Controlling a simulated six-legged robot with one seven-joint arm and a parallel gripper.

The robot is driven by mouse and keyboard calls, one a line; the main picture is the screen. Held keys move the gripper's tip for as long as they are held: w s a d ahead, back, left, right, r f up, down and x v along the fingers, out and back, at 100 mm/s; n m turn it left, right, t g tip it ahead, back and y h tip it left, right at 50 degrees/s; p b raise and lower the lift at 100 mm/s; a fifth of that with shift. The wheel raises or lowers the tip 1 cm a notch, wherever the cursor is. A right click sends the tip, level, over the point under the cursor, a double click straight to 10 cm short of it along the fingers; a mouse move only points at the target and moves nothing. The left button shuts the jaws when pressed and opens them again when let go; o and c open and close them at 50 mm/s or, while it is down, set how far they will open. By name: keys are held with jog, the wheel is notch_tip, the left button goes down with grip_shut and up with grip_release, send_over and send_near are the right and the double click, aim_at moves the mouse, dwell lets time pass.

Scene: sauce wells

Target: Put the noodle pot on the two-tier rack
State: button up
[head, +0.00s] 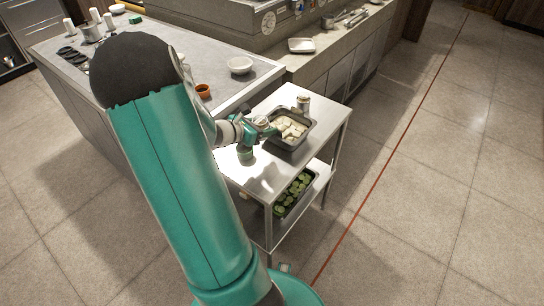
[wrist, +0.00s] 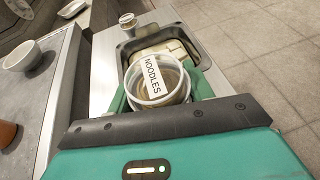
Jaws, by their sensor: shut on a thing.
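The noodle pot (wrist: 176,92) is a clear round tub with a white NOODLES label, seen from above in the wrist view. My gripper (wrist: 158,92) is shut on it, with a green finger on either side. In the head view my gripper (head: 262,130) is over the upper tier of the two-tier rack (head: 262,178), left of the grey pan; my arm partly hides it and the pot is hard to make out there. The rack is a steel stand with an upper top and a lower shelf. I cannot tell whether the pot touches the top.
A tray of green items (head: 294,193) is on the lower shelf. A white bowl (head: 240,66) and brown pot (head: 203,91) sit on the counter. The upper tier's front is clear.

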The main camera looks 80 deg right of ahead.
send_over(272, 166)
jog(key=f, duration=0.5)
jog(key=shift+w+d+f, duration=0.3)
jog(key=shift+w, duration=0.05)
jog(key=shift+s+a+f, duration=0.15)
jog(key=shift+f, duration=0.85)
jog(key=shift+s+a+f, duration=0.15)
jog(key=shift+f, duration=0.8)
jog(key=o, duration=1.1)
jog(key=v, duration=1.2)
